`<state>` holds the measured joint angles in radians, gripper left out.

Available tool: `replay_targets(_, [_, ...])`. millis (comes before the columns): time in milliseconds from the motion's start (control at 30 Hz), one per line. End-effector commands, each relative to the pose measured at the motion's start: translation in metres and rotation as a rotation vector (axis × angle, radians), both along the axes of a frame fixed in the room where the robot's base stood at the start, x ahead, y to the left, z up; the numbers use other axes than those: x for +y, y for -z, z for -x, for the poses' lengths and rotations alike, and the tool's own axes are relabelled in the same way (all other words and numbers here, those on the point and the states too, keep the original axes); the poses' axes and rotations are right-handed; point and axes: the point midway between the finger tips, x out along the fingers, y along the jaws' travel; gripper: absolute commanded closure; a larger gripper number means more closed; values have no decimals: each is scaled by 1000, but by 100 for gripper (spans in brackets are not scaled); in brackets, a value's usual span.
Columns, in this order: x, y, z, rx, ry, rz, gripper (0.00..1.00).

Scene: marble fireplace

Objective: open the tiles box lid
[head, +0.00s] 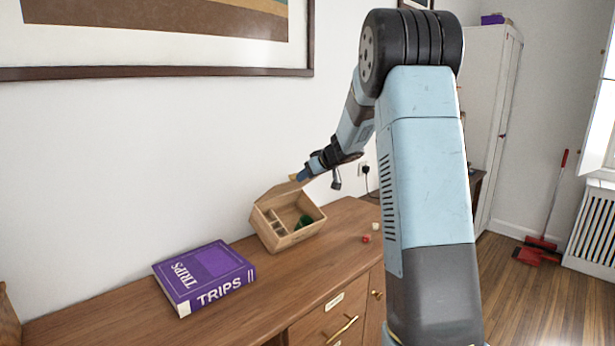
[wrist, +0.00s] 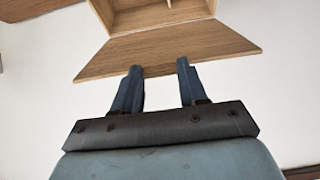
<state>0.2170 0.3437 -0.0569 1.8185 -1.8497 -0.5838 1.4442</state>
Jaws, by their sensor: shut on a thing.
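The tiles box (head: 296,238) is a light wooden box on the wooden cabinet top, close to the wall. Its lid (head: 272,193) stands raised at the back, and the compartments inside show. A dark green thing (head: 304,222) is inside on the right. My gripper (head: 302,176) is at the top edge of the lid. In the wrist view, the lid (wrist: 165,48) is a wide wooden board with the box (wrist: 150,17) beyond it. The blue fingers of my gripper (wrist: 158,68) meet the lid's near edge and are shut on it. Their exact contact is partly hidden.
A thick purple book (head: 205,272) lies left of the box on the cabinet top (head: 262,296). Small red and pale pieces (head: 370,233) lie right of the box. The white wall (head: 140,150) is close behind the box. The cabinet top between book and front edge is clear.

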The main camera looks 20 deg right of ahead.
Motion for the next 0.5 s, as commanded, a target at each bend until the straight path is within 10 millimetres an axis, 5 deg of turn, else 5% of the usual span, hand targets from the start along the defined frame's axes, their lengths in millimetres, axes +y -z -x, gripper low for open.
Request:
replay_targets(167, [0,-2,0,-3,1,-1,100])
replay_targets(200, [0,-2,0,-3,1,-1,57])
replay_targets(500, [-1,-1,0,-1,1,0,32])
